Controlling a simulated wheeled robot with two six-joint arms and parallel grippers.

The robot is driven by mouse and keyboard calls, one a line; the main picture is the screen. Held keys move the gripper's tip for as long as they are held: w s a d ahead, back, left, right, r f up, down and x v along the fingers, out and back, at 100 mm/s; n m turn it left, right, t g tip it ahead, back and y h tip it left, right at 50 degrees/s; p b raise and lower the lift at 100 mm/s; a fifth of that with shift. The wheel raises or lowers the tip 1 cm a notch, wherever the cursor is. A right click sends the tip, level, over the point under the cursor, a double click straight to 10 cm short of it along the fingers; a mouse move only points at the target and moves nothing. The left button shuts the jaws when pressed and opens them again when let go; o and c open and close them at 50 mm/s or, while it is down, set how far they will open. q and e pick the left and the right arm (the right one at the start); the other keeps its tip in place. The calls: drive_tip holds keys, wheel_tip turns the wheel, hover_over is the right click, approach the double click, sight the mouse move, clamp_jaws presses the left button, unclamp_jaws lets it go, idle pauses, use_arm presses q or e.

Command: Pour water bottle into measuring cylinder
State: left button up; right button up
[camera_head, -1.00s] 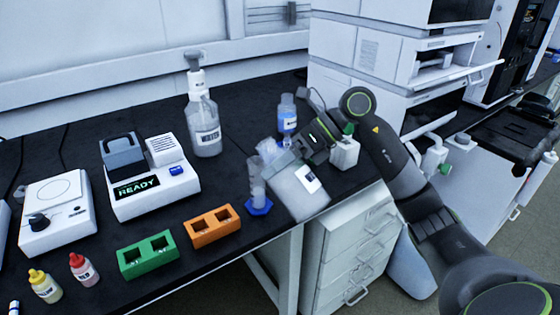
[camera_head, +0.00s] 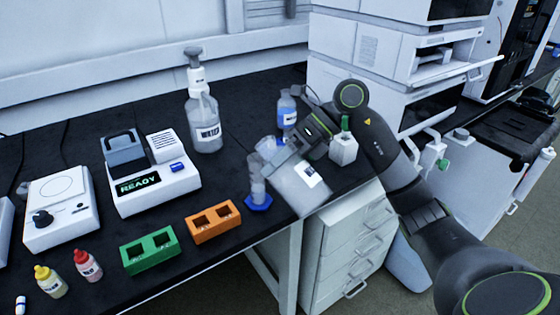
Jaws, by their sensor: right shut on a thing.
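The water bottle, a translucent grey bottle (camera_head: 294,185) with a white label, is tilted with its neck toward the upper left and its base toward the lower right. My right gripper (camera_head: 284,150) is shut on it near the neck. The measuring cylinder (camera_head: 257,188), clear with a blue hexagonal base, stands upright on the black bench just left of the bottle. The bottle's neck is close to the cylinder's top. I cannot make out flowing water or the level in the cylinder. My left gripper is not in view.
A large WATER-labelled dispenser bottle (camera_head: 204,125), a blue-labelled bottle (camera_head: 286,112) and a small white bottle with green cap (camera_head: 343,148) stand behind. An orange rack (camera_head: 213,222), green rack (camera_head: 150,250) and READY device (camera_head: 150,185) are left. The bench's front edge is close.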

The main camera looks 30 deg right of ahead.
drive_tip(key=shift+r+p, duration=0.1)
drive_tip(key=shift+p, duration=0.3)
drive_tip(key=shift+g, duration=0.4)
drive_tip(key=shift+m+h+p, duration=0.3)
drive_tip(key=shift+p, duration=0.1)
drive_tip(key=shift+w+f+g, duration=0.1)
drive_tip(key=shift+f+g, duration=0.25)
drive_tip(key=shift+g, duration=0.05)
drive_tip(key=shift+r, duration=0.1)
